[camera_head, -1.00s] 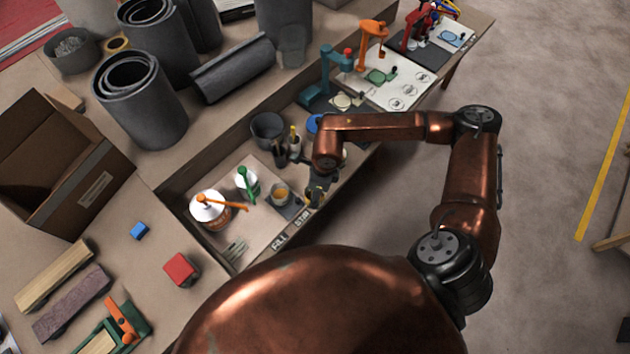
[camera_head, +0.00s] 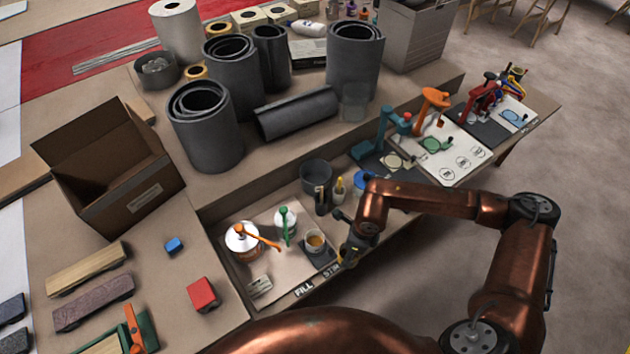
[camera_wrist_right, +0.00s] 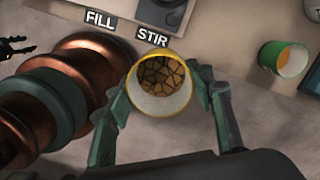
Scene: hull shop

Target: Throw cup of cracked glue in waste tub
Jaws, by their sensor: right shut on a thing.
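In the right wrist view, a pale cup with a yellow rim (camera_wrist_right: 160,101) stands between my fingers, holding brown glue split by dark cracks. My right gripper (camera_wrist_right: 165,92) is shut on this cup beside the STIR label. In the head view my right gripper (camera_head: 350,255) is at the bench's front edge, and the held cup is hard to make out there. An open dark grey tub (camera_head: 316,174) stands behind the gripper on the bench; I cannot tell for certain that it is the waste tub.
A green cup (camera_wrist_right: 284,60) stands right in the wrist view. A cardboard box (camera_head: 110,175) is at left.

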